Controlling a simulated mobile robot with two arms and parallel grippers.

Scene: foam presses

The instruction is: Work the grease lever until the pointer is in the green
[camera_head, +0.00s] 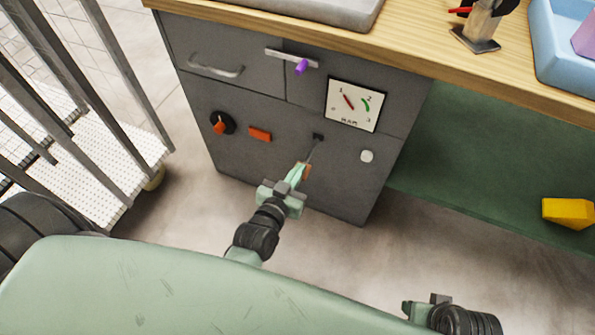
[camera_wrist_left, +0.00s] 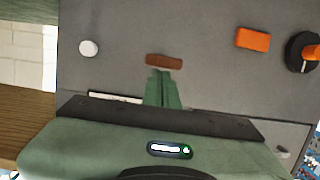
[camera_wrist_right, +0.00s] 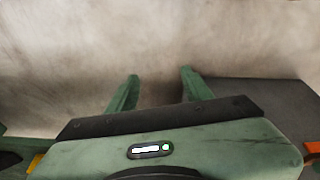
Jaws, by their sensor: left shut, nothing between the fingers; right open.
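The grease lever is a thin rod coming out of a dark slot in the grey cabinet front, with a brown-orange handle (camera_head: 306,171) at its lower end. The handle also shows in the left wrist view (camera_wrist_left: 164,61). My left gripper (camera_head: 300,168) is shut and empty, its fingertips right at the handle; I cannot tell whether they touch it. The white gauge (camera_head: 354,105) has a red pointer (camera_head: 348,99) leaning up-left, apart from the green arc (camera_head: 366,105) on its right. My right gripper (camera_wrist_right: 158,80) is open and empty, low over the floor.
The cabinet front also carries a red-orange knob (camera_head: 221,123), an orange block (camera_head: 260,134), a pale round button (camera_head: 366,156) and a purple tab (camera_head: 301,66). A wooden worktop (camera_head: 420,50) overhangs it. A yellow block (camera_head: 568,213) lies on the green shelf at right.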

